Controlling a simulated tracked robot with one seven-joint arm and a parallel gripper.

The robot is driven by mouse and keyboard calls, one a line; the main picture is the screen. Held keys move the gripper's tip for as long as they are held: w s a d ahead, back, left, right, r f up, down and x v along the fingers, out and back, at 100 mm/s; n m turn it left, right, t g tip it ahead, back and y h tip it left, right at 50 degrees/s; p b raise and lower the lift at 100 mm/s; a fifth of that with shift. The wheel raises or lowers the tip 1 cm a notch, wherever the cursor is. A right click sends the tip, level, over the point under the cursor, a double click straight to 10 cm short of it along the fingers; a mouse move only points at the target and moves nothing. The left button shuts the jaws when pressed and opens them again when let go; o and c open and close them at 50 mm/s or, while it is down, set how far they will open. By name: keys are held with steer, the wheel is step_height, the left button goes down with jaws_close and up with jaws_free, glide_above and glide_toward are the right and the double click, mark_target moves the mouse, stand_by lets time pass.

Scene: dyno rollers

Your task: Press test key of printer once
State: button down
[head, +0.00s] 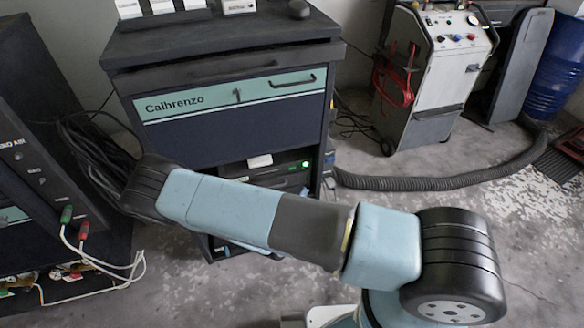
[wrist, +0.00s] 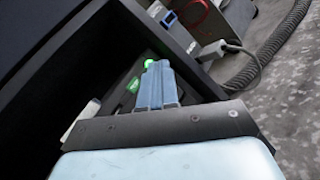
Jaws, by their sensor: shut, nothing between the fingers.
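The printer (head: 285,178) is a dark box in the open lower bay of the Calbrenzo cabinet, partly behind my arm in the head view. A small green light (head: 304,165) glows at its right front. In the wrist view, green glows (wrist: 133,85) show on the dark printer (wrist: 120,98), and another lies right at the fingertips. My gripper (wrist: 157,66) has its blue fingers together and empty, pointing into the bay. Its tips are at or very near the green-lit spot; I cannot tell whether they touch.
The dark cabinet (head: 230,105) surrounds the bay, its wall close to my gripper. A white item (head: 260,161) lies on the printer. A wheeled machine (head: 437,75) with red cables stands right, a black hose (head: 440,183) on the floor. A dark panel (head: 40,150) stands left.

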mark_target(292, 168)
steer(key=shift+f, duration=0.15)
steer(key=shift+w+a, duration=0.1)
steer(key=shift+w+a, duration=0.4)
steer(key=shift+w, duration=0.95)
steer(key=shift+w+a, duration=0.4)
steer(key=shift+w, duration=1)
steer(key=shift+w+a, duration=0.4)
steer(key=shift+w, duration=0.95)
steer(key=shift+w, duration=0.25)
steer(key=shift+w+a, duration=0.1)
steer(key=shift+w, duration=0.05)
